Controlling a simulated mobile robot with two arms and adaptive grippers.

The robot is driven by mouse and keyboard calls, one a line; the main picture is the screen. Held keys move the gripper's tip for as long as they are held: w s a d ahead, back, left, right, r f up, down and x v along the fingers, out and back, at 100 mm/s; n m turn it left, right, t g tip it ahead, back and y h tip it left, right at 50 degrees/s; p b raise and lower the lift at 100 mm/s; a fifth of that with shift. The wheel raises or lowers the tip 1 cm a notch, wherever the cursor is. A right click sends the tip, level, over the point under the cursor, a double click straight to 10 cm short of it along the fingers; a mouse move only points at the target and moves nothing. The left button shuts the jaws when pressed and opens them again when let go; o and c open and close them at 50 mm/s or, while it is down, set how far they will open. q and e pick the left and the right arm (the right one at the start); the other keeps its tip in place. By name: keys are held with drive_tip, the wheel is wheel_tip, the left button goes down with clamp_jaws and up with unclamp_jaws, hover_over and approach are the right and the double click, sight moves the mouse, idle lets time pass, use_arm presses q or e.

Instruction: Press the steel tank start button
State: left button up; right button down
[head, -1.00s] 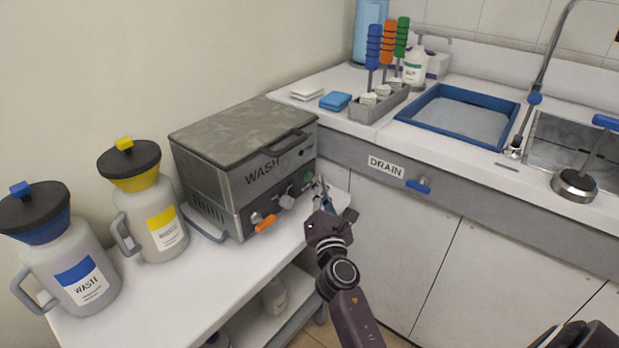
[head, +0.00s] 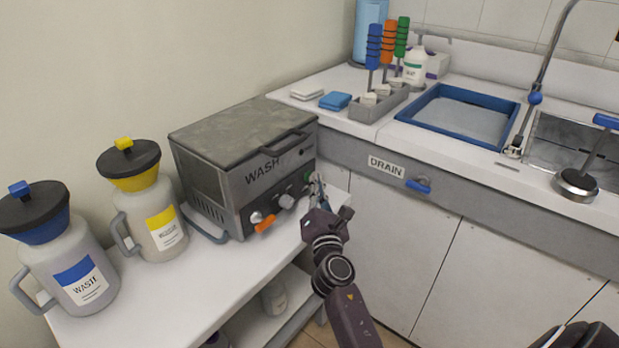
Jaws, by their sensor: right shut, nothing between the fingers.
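The steel tank (head: 243,160), marked WASH, stands on the white side table with its lid closed. Its front panel carries knobs (head: 287,202), an orange lever (head: 265,224) and a small green button (head: 307,177) near the right end. My right gripper (head: 317,184) is shut and empty, its fingertips close in front of the panel's right end by the green button. I cannot tell whether the tips touch it. My left gripper is not in view.
Two waste jugs, one blue-lidded (head: 75,275) and one yellow-marked (head: 165,228), stand left of the tank. A counter with a blue tray (head: 424,130), brushes (head: 387,45) and a sink (head: 570,150) lies right. The drain handle (head: 418,186) is on the cabinet front.

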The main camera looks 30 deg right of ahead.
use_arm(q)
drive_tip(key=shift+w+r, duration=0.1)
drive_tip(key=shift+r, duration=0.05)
use_arm(e)
drive_tip(key=shift+w, duration=0.2)
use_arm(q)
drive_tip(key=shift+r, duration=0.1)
use_arm(e)
drive_tip(key=shift+a, duration=0.1)
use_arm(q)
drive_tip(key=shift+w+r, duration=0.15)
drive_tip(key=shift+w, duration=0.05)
use_arm(e)
drive_tip(key=shift+s, duration=0.3)
drive_tip(key=shift+s+d, duration=0.35)
drive_tip(key=shift+s, duration=0.2)
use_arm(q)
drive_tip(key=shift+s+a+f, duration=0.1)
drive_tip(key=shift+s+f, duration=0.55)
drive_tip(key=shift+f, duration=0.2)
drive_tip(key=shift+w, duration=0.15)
